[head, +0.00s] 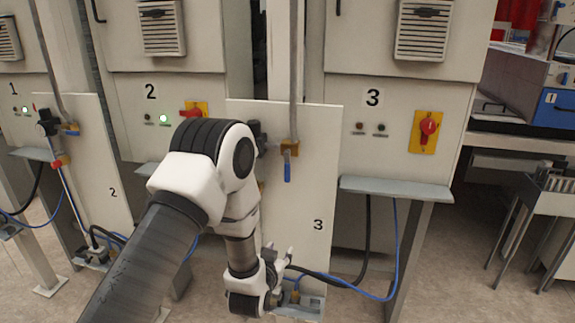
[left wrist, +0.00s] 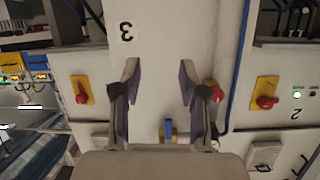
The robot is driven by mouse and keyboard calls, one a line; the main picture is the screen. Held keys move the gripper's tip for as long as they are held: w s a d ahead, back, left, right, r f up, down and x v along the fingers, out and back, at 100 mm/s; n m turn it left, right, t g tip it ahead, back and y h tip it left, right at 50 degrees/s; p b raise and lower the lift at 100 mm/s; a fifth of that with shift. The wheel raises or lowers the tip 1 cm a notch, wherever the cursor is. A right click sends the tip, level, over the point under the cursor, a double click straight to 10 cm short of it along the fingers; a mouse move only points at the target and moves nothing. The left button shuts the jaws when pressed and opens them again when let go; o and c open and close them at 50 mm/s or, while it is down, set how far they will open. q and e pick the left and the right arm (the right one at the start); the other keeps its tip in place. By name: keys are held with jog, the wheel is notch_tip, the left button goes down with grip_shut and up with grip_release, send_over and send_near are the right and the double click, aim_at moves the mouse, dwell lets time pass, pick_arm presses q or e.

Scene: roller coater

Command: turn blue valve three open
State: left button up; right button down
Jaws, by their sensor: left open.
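The blue valve at panel 3 (head: 318,225) has a brass body and a blue lever (head: 288,167) that hangs straight down in the head view. The upside-down left wrist view shows a blue lever (left wrist: 168,129) low in the middle, just above my gripper's body, partly cut off by it. My left gripper (head: 284,262) is low in front of panel 3, below the lever and apart from it. In the wrist view its two fingers (left wrist: 160,72) are spread with nothing between them. My right gripper is not in view.
A grey ledge (head: 395,189) juts out right of panel 3, with a black and a blue hose below. A red switch on a yellow plate (head: 427,131) is on cabinet 3. A red handle (left wrist: 214,90) is beside my finger in the wrist view. My left arm hides panel 3's left side.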

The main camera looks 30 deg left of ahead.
aim_at(287, 170)
pick_arm(q)
jog(key=w+a+r+n+t+y, duration=0.1)
jog(key=w+r+t, duration=0.1)
jog(key=r, duration=0.7)
jog(key=w+a+r+t, duration=0.1)
jog(key=w+r, duration=0.1)
jog(key=r, duration=0.7)
jog(key=p+x, duration=0.3)
jog(key=x, duration=0.5)
jog(key=shift+w+r, duration=0.2)
jog(key=shift+d+f, duration=0.1)
grip_shut()
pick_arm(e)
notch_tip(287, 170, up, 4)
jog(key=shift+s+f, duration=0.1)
